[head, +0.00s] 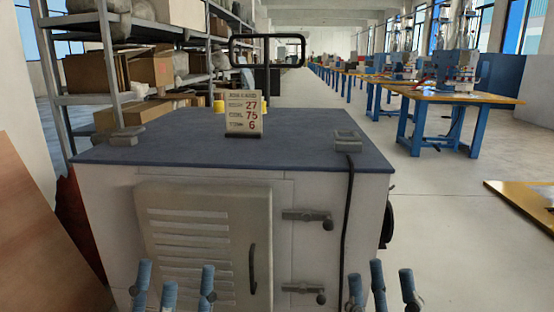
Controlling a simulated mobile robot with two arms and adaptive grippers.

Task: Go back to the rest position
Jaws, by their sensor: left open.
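My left gripper (176,277) shows at the bottom edge, left of centre, with its blue-tipped fingers pointing up and spread apart. It is open, and nothing shows between the fingers. My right gripper (381,277) shows at the bottom edge, right of centre. Its blue-tipped fingers are also spread, with nothing between them. Both grippers are in front of a white cabinet (285,190) and below its dark blue top (290,140). Whether they touch the cabinet cannot be told. The rest of both arms is out of view.
A number card (244,115) stands on the cabinet, with yellow pieces (219,106) behind it. A black cable (347,220) hangs down the front. A brown panel (40,230) leans at left, near shelving (108,60). Floor (450,220) is clear at right, before blue-legged tables (455,97).

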